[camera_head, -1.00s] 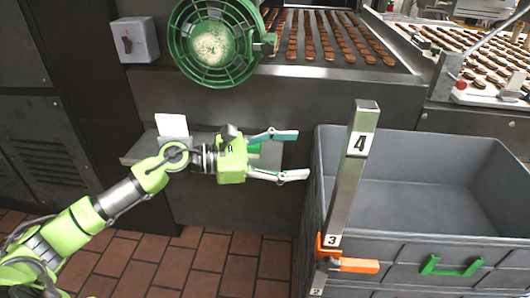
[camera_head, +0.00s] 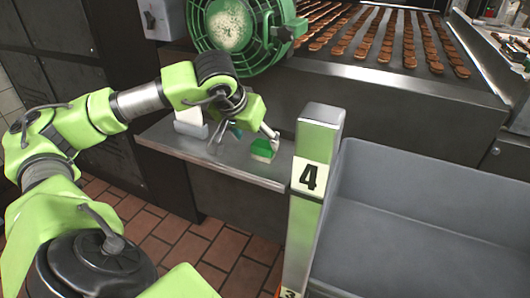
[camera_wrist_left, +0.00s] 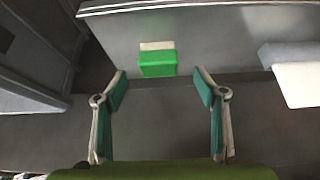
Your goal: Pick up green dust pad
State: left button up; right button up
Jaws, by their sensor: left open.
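The green dust pad (camera_head: 262,150) lies on a grey metal shelf (camera_head: 163,139), near the shelf's right part. It is a small green block with a pale edge. In the left wrist view the pad (camera_wrist_left: 157,64) is ahead of the fingers, a little left of the middle, near the shelf edge. My left gripper (camera_head: 245,137) is above the shelf beside the pad, pointing down. In the left wrist view my left gripper (camera_wrist_left: 161,90) is open, with its two teal-padded fingers apart and nothing between them. My right gripper is in no view.
A white block-like object (camera_head: 189,123) stands on the shelf to the left of the pad. A green fan (camera_head: 240,33) is above. A numbered post (camera_head: 312,175) and a grey bin (camera_head: 430,215) stand to the right. Cookie rows run along a conveyor (camera_head: 390,45) behind.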

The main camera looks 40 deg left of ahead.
aim_at(263, 144)
pick_arm(q)
jog(key=x, duration=0.6)
jog(key=shift+w+r+b, duration=0.25)
jog(key=shift+w+b, duration=0.05)
jog(key=shift+w, duration=0.05)
jog(key=shift+w+f, duration=0.25)
jog(key=shift+f, duration=0.15)
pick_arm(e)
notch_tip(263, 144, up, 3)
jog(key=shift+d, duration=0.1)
pick_arm(q)
jog(key=c, duration=1.2)
